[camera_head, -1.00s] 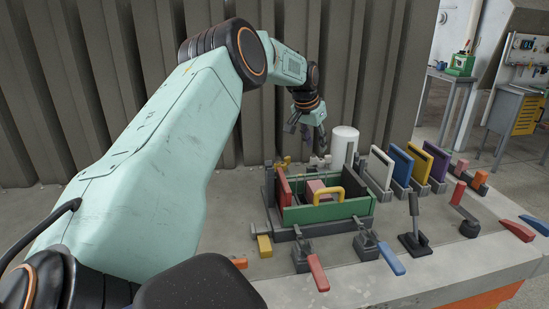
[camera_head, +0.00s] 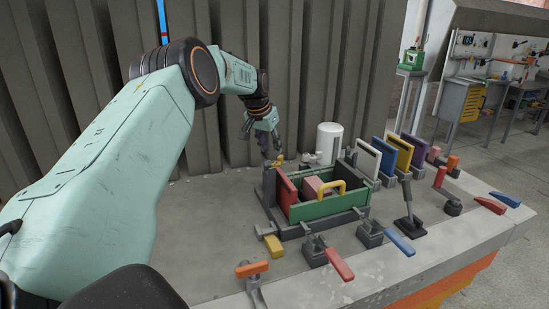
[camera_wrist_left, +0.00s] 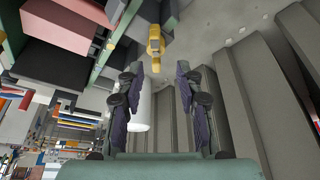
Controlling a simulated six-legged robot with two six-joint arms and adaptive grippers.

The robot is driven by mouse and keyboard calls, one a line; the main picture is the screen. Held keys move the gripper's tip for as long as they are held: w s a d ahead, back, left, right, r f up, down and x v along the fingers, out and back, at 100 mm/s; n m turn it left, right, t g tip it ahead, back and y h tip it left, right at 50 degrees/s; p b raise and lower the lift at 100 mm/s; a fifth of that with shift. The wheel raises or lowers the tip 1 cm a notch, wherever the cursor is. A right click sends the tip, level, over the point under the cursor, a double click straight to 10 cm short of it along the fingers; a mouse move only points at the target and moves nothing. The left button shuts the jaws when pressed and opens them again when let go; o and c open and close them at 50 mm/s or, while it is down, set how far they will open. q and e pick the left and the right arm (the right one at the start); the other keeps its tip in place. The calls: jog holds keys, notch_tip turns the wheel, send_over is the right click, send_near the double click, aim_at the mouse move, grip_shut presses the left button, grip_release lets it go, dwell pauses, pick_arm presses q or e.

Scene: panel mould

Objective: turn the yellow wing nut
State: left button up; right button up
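The yellow wing nut (camera_head: 278,160) is at the back left corner of the mould, on a dark post. In the left wrist view the yellow wing nut (camera_wrist_left: 154,45) is beyond my fingertips, roughly in line with the gap between them. My left gripper (camera_head: 262,145) points down just above and left of the wing nut in the head view. The left wrist view shows my left gripper (camera_wrist_left: 157,72) open, with nothing between its fingers. The mould has a green front panel (camera_head: 325,208) and a red side panel (camera_head: 287,192). My right gripper is not in view.
A white cylinder (camera_head: 329,142) stands behind the mould, right of my gripper. White, blue, yellow and purple panels stand to the right. Toggle clamps with red (camera_head: 339,264) and blue (camera_head: 399,242) handles line the front. A corrugated wall is close behind. The table's left side is mostly clear.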

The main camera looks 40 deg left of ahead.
aim_at(276, 159)
pick_arm(q)
jog(key=x, duration=0.3)
jog(key=d+x, duration=0.1)
jog(key=shift+w+f+b, duration=0.15)
jog(key=shift+w+b, duration=0.15)
jog(key=shift+w+a+f, duration=0.1)
jog(key=shift+w+f, duration=0.1)
jog(key=shift+f, duration=0.1)
jog(key=shift+s+a+f, duration=0.15)
jog(key=shift+a+f, duration=0.05)
jog(key=shift+a, duration=0.05)
jog(key=shift+d+r, duration=0.15)
jog(key=shift+d, duration=0.05)
jog(key=shift+w+d, duration=0.1)
jog(key=shift+w, duration=0.15)
jog(key=shift+c, duration=0.4)
jog(key=shift+s+a, duration=0.2)
jog(key=shift+a, duration=0.1)
jog(key=c, duration=0.4)
jog(key=shift+d, duration=0.15)
grip_shut()
